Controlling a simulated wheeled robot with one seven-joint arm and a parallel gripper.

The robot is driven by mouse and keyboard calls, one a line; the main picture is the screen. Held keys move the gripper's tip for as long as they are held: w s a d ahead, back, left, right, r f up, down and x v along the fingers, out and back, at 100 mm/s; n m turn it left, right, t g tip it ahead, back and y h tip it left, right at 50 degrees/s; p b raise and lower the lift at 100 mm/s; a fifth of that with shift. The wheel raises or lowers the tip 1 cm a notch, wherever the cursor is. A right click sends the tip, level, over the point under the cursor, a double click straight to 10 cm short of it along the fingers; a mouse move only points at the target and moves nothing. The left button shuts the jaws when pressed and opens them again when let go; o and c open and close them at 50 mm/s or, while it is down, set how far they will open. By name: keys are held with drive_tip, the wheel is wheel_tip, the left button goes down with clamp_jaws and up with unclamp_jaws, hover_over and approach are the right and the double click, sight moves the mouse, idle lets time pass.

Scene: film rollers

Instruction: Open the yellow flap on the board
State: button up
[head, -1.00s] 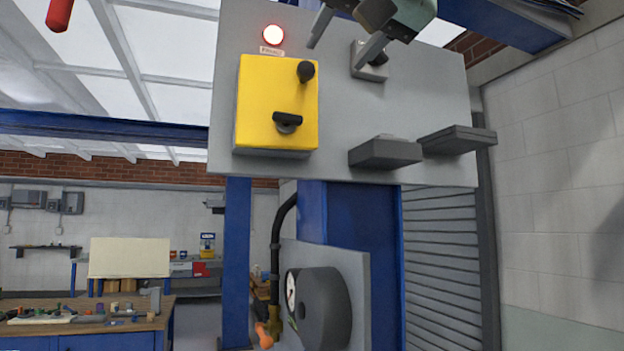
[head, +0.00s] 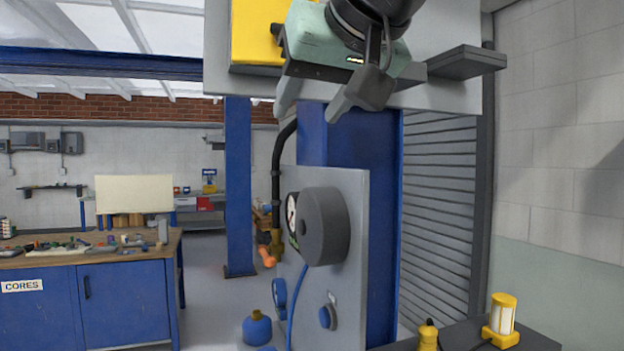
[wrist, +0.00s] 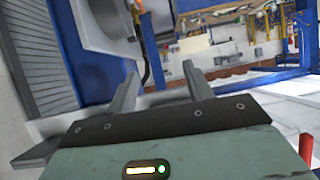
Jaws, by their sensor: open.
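The yellow flap (head: 257,35) is on the grey board (head: 440,98) at the top of the head view, its top cut off by the frame edge. Its right side is partly hidden behind my gripper. My gripper (head: 308,106) is open and empty, fingers pointing down, in front of the board's lower edge, right of and below the flap. In the wrist view my gripper (wrist: 161,88) shows two parted fingers with nothing between them. I cannot make out the flap in the wrist view.
A dark block (head: 467,62) juts from the board's right side. Below is a grey panel with a round dark drum (head: 324,226). A blue post (head: 239,185) and a workbench (head: 120,255) stand left. A yellow lamp (head: 502,318) stands on a dark surface at lower right.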

wheel_tip(320, 180, down, 9)
drive_tip(key=n+g, duration=0.1)
drive_tip(key=g, duration=0.1)
drive_tip(key=shift+s+h, duration=0.2)
drive_tip(key=shift+h, duration=0.1)
